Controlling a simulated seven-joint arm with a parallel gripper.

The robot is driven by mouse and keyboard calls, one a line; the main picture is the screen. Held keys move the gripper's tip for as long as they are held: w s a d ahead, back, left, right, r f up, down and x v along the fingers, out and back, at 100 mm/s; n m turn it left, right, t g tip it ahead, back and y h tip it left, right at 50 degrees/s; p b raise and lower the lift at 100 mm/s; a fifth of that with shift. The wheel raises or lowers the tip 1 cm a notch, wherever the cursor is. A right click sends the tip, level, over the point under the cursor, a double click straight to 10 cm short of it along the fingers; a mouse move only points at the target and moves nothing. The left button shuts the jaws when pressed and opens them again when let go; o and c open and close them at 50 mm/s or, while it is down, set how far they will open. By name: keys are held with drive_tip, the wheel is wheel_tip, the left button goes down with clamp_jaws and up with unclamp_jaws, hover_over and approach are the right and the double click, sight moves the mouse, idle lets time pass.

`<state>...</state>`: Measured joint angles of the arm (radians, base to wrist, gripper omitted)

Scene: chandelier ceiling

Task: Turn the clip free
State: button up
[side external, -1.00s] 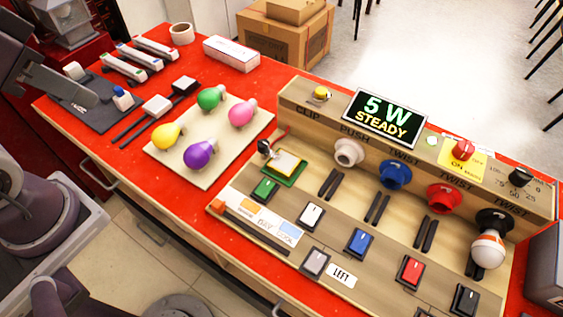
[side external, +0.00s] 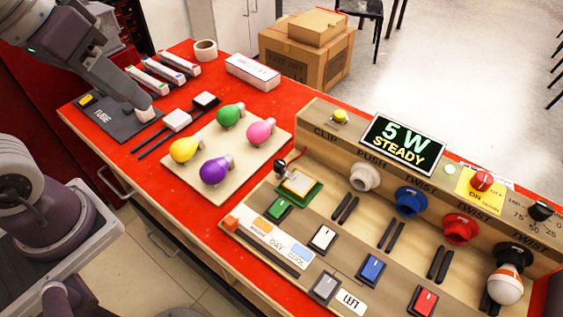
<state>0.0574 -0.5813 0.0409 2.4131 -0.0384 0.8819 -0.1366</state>
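The word CLIP (side external: 326,133) is printed on the wooden console, left of the display. Below it, a small dark clip-like part (side external: 280,165) with some red stands at the left edge of a green board (side external: 299,187) with a pale yellow plate. It is too small to tell whether it grips the board. The fingers are too hidden to tell open from shut.
Four-colour bulbs sit on a beige board (side external: 262,165). Two block-ended dark strips (side external: 178,120) lie between it and the mat. White tubes (side external: 170,70), a tape roll (side external: 204,50) and a white box (side external: 252,71) stand behind. The display (side external: 403,145) reads 5 W STEADY.

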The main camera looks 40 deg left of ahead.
drive_tip(key=shift+o, duration=0.7)
drive_tip(key=w+d+f+n+g+h, duration=0.1)
drive_tip(key=w+d+f+n+g, duration=0.1)
drive_tip(key=w, duration=0.7)
drive_tip(key=shift+w+d+f+n, duration=0.35)
drive_tip(key=shift+d+n, duration=0.35)
drive_tip(key=shift+n, duration=0.5)
drive_tip(key=n+g+y, duration=0.1)
drive_tip(key=n+g, duration=0.2)
drive_tip(key=n, duration=0.4)
approach(280, 162)
drive_tip(key=shift+n+y, duration=0.3)
drive_tip(key=f, duration=0.8)
drive_tip(key=shift+d+f, duration=0.2)
drive_tip(key=shift+f, duration=0.35)
drive_tip(key=shift+c, duration=0.2)
clamp_jaws()
